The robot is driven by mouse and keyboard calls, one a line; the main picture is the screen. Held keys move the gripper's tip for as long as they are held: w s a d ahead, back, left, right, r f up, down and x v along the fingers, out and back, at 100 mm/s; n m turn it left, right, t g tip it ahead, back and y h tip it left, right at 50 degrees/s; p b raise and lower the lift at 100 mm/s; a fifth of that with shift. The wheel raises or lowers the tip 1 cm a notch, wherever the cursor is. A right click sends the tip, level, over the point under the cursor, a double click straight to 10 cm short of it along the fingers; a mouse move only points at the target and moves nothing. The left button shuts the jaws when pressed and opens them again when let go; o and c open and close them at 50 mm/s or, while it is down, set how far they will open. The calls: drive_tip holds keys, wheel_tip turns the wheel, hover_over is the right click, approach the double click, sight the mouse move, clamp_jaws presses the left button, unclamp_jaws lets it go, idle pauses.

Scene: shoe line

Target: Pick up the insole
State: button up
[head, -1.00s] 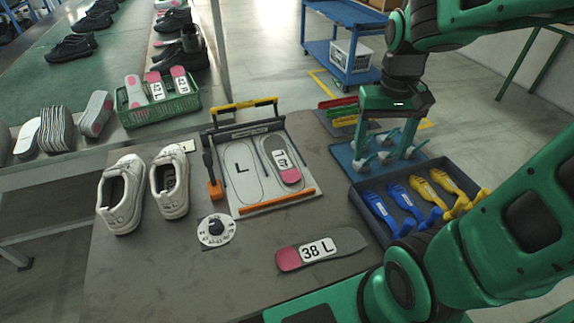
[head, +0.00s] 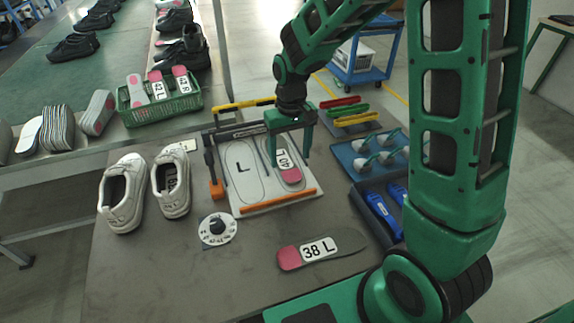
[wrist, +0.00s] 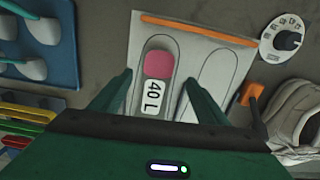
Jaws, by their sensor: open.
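A grey insole with a pink heel and a "40 L" label (head: 288,166) lies in the right-hand outline of the white template board (head: 243,206). It also shows in the wrist view (wrist: 157,68), lying between my fingertips as seen from above. My gripper (head: 288,153) is open and empty above the board, its body hiding the board's far edge. Another grey insole with a pink heel, labelled "38 L" (head: 345,245), lies loose on the table in front. The board's other outline, marked "L", is empty.
White shoes (head: 172,185) stand left of the board, with a round dial (head: 217,229) in front. Right are a blue holder (head: 350,155) and a dark tray (head: 363,213) of blue shoe forms. A green basket (head: 190,103) of insoles stands behind. The front table is mostly clear.

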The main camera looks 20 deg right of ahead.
sight(291, 172)
drive_tip(key=shift+w+d+f, duration=0.1)
drive_tip(key=shift+f, duration=1.45)
drive_tip(key=shift+d+f, duration=0.1)
drive_tip(key=shift+f, duration=1.45)
drive_tip(key=c, duration=1.1)
